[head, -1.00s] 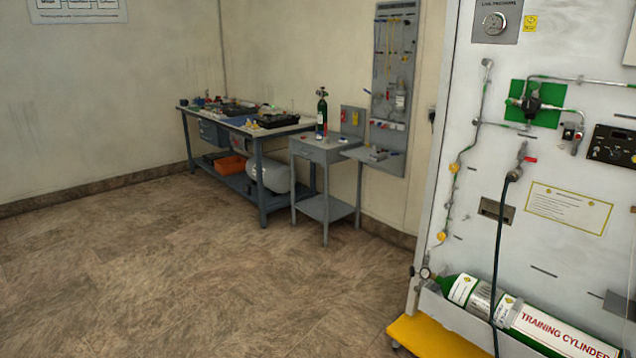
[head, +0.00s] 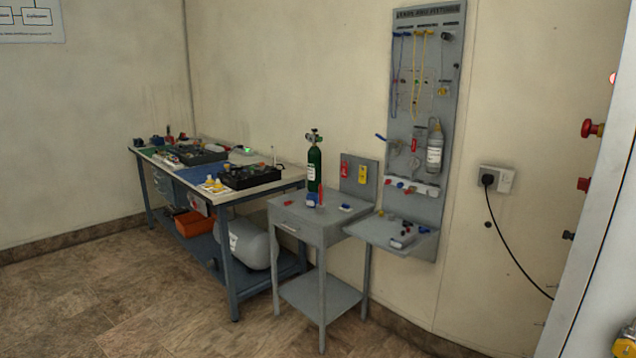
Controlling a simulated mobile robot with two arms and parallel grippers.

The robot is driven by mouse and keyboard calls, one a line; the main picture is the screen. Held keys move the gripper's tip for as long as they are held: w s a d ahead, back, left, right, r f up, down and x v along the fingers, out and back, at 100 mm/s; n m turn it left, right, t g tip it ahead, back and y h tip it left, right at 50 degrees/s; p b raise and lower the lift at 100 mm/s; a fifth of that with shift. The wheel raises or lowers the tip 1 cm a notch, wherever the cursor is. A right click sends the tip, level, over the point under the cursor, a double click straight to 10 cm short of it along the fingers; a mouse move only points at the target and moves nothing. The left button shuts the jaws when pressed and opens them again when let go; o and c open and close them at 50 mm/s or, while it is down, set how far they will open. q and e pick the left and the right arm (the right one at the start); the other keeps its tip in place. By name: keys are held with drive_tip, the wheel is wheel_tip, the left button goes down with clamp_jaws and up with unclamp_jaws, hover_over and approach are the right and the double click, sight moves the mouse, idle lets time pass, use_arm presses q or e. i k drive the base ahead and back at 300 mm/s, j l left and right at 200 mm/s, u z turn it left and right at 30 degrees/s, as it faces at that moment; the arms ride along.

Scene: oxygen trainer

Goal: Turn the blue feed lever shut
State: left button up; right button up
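I cannot make out a blue feed lever for certain in the head view. A small blue handle-like piece (head: 381,137) sticks out at the left edge of the grey wall panel (head: 413,200), too small to identify. The white trainer panel (head: 598,225) shows only as its side edge at the far right, with red knobs (head: 592,129) on it. Its front face is out of view. Neither of my grippers is in view.
A grey side table (head: 318,228) carries a green cylinder (head: 314,170). A long workbench (head: 228,196) stands left of it, with a grey tank (head: 250,245) and orange bin (head: 195,224) below. A black cord (head: 520,262) hangs from a wall socket. Floor at lower left is clear.

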sight(380, 136)
drive_tip(key=i+z, duration=0.2)
drive_tip(key=i, duration=0.25)
drive_tip(key=i+j+z, duration=0.2)
drive_tip(key=i, duration=0.2)
drive_tip(key=i+j+z, duration=0.2)
drive_tip(key=i, duration=0.2)
